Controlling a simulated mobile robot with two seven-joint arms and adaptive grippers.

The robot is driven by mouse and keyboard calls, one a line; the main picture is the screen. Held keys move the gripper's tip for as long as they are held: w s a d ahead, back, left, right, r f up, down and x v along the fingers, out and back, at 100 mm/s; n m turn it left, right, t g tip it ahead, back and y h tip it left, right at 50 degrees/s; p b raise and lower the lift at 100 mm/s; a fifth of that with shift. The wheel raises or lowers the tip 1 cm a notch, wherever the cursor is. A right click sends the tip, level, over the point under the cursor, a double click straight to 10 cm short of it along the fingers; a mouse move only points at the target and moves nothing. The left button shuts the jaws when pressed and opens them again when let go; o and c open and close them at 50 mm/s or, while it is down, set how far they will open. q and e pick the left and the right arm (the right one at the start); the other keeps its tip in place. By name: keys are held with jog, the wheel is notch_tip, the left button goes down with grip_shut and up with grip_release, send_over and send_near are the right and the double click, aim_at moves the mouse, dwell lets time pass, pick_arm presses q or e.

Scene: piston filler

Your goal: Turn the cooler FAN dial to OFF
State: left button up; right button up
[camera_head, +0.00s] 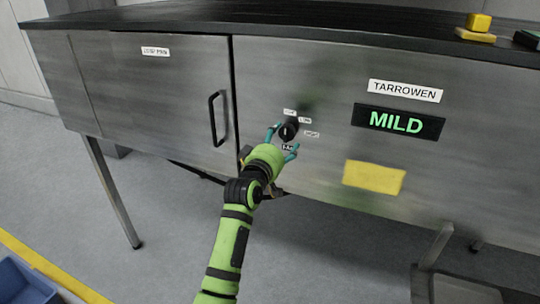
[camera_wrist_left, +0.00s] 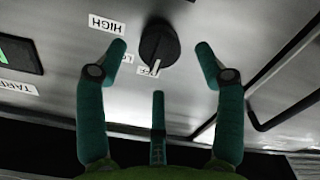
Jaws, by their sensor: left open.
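The fan dial (camera_head: 290,129) is a black round knob on the grey metal cabinet front, ringed by small white labels. In the left wrist view the dial (camera_wrist_left: 157,43) has a white pointer line. That line points down toward a partly covered label (camera_wrist_left: 145,70) that seems to read OFF; the HIGH label (camera_wrist_left: 107,24) is at upper left. My left gripper (camera_head: 284,139) is open in front of the dial. In the wrist view its teal fingers stand on both sides of the knob, seemingly apart from it, with a third finger below. My right gripper is not in view.
Right of the dial are a TARROWEN label (camera_head: 405,90), a black display (camera_head: 398,122) reading MILD in green, and a yellow plate (camera_head: 374,177). A door handle (camera_head: 217,118) sticks out on the left. Yellow blocks (camera_head: 476,28) lie on the dark top.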

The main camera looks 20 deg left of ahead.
pick_arm(q)
jog(key=s, duration=0.9)
jog(key=shift+a, duration=0.15)
